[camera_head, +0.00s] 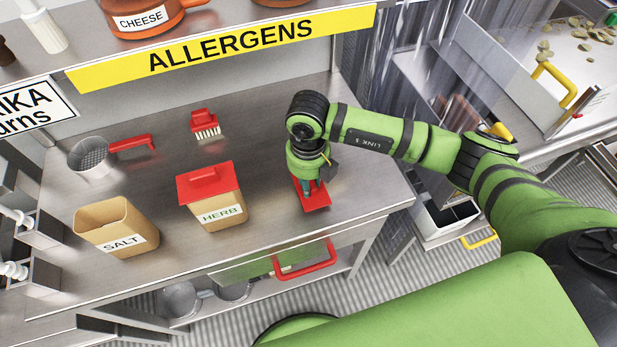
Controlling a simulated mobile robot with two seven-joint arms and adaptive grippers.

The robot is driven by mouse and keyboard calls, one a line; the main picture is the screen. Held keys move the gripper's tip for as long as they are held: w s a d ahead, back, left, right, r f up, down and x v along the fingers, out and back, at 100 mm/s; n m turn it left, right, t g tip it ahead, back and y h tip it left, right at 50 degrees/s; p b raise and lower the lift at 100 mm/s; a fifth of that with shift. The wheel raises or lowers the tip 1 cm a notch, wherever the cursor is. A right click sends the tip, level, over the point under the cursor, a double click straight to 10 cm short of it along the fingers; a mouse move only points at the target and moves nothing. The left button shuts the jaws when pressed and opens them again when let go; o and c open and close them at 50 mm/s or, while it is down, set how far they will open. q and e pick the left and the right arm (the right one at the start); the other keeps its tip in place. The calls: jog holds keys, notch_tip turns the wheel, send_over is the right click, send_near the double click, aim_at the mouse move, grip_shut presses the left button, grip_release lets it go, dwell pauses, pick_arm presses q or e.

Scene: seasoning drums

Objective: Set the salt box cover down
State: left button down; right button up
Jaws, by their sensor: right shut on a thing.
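The salt box (118,229) stands open on the left of the steel table, its label facing me. The red salt box cover (317,200) is at the table's right part, under my right gripper (314,186). My right gripper points down and is shut on the cover, partly hiding it. The cover is at or very near the tabletop; I cannot tell whether it touches. The herb box (216,213) stands between the salt box and my gripper, with its red cover (205,182) on. My left gripper is not in view.
A red brush (205,124) and a red-handled strainer (90,157) lie at the back of the table (262,190). A shelf with a yellow ALLERGENS strip (225,48) runs above. The tabletop between the herb box and my right gripper is clear.

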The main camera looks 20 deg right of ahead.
jog(key=shift+f, duration=0.2)
jog(key=o, duration=0.9)
jog(key=shift+o, duration=0.2)
jog(key=shift+r, duration=0.5)
notch_tip(320, 180, up, 12)
jog(key=b, duration=0.3)
jog(key=shift+f+b, duration=0.25)
jog(key=shift+b, duration=0.1)
